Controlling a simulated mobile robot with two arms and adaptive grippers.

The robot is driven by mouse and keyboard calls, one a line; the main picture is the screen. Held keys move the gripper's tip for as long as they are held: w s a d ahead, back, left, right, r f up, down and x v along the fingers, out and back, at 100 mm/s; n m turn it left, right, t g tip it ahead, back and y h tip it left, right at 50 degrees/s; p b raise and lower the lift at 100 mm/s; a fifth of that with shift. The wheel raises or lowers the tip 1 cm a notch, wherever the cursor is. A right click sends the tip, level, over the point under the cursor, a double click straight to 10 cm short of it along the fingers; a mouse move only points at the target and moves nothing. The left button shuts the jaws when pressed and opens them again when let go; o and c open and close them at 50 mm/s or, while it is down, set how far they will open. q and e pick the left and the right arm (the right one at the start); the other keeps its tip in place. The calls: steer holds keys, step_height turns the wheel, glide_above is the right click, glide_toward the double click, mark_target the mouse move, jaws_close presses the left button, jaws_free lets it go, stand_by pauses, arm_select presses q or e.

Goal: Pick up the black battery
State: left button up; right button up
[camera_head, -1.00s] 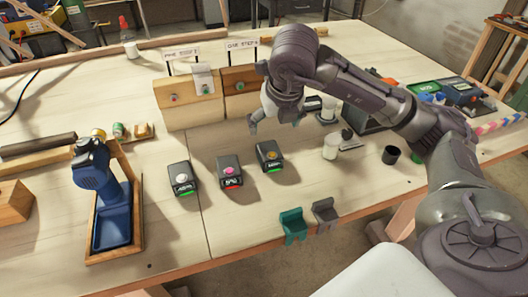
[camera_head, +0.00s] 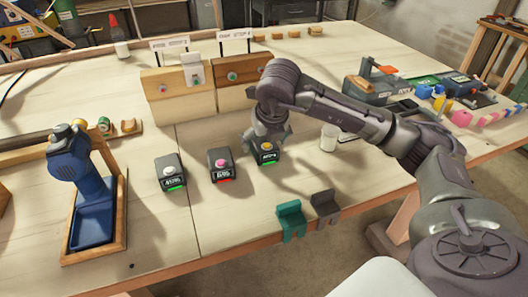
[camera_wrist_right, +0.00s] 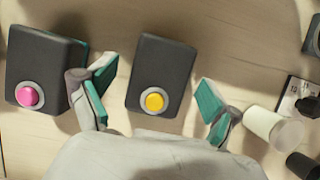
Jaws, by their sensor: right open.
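Three black boxes stand in a row on the wooden table. One has a white button (camera_head: 170,175), one a pink button (camera_head: 220,164) and one a yellow button (camera_head: 266,155). I cannot tell from markings which counts as the battery. My right gripper (camera_head: 268,134) is over the yellow-button box and partly hides its back. In the right wrist view the gripper (camera_wrist_right: 156,86) is open, with teal finger pads on either side of the yellow-button box (camera_wrist_right: 160,65), apart from it. The left finger is close beside the pink-button box (camera_wrist_right: 45,62). My left gripper is not in view.
A blue drill (camera_head: 80,175) stands in a wooden tray (camera_head: 122,215) at left. Teal (camera_head: 291,220) and grey (camera_head: 325,207) brackets sit at the front edge. A white cup (camera_head: 329,137) is right of the gripper. Wooden panels (camera_head: 178,93) stand behind. The front-middle table is mostly clear.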

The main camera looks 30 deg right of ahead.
steer(key=shift+r, duration=0.1)
steer(key=c, duration=1.4)
steer(key=shift+c, duration=0.7)
steer(key=shift+r, duration=0.15)
